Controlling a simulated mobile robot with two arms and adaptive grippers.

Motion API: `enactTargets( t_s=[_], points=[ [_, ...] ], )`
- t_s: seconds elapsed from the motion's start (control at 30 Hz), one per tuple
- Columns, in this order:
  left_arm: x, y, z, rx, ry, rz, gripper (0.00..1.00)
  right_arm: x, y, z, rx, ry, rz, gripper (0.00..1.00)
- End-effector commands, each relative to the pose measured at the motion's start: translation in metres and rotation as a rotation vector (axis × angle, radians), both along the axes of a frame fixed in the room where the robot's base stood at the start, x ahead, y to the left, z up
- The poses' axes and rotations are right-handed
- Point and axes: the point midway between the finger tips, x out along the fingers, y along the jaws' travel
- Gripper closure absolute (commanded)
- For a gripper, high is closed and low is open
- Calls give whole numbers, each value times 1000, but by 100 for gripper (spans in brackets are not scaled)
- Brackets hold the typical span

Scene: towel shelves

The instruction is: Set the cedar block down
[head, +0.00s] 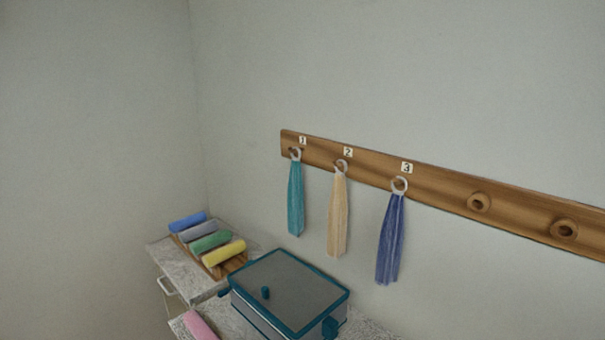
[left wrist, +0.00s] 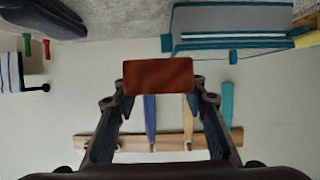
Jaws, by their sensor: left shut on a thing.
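The cedar block (left wrist: 158,72) is a small reddish-brown block in the middle of the left wrist view. My left gripper (left wrist: 158,90) is shut on it, with one finger at each side. The block is held in front of the wall and appears clear of the counter. Neither the block nor my left gripper shows in the head view. My right gripper is not identifiable in either view.
A teal-edged lidded box (head: 290,290) stands on the speckled counter (head: 190,268). Rolled towels (head: 210,240) lie on a wooden tray behind it, and a pink roll (head: 198,326) lies in front. Three towels hang from a numbered wooden rail (head: 445,195) with bare pegs at right.

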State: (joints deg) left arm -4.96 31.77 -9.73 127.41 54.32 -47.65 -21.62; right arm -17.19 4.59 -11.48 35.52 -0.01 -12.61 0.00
Motion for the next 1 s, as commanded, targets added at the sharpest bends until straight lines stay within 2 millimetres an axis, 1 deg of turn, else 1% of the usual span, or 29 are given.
enactTargets(
  t_s=[0.03,0.2,0.3,0.4,0.6,0.73,1.0],
  points=[
    [-8,14,-5,3,4,-5,86,0,0,-4,0,0,0,100],
    [-33,52,0,6,3,-46,86,0,0,-12,1,0,0,100],
    [-47,68,8,6,1,-76,86,0,0,-16,1,0,0,100],
    [-59,79,17,6,1,-108,86,0,0,-19,1,0,0,100],
    [-74,88,33,3,0,-155,86,0,0,-22,1,0,0,100],
    [-77,90,38,0,-1,-165,86,0,0,-23,1,0,0,100],
    [-77,90,39,-3,-4,-165,86,0,0,-22,0,0,-1,100]
  ],
)
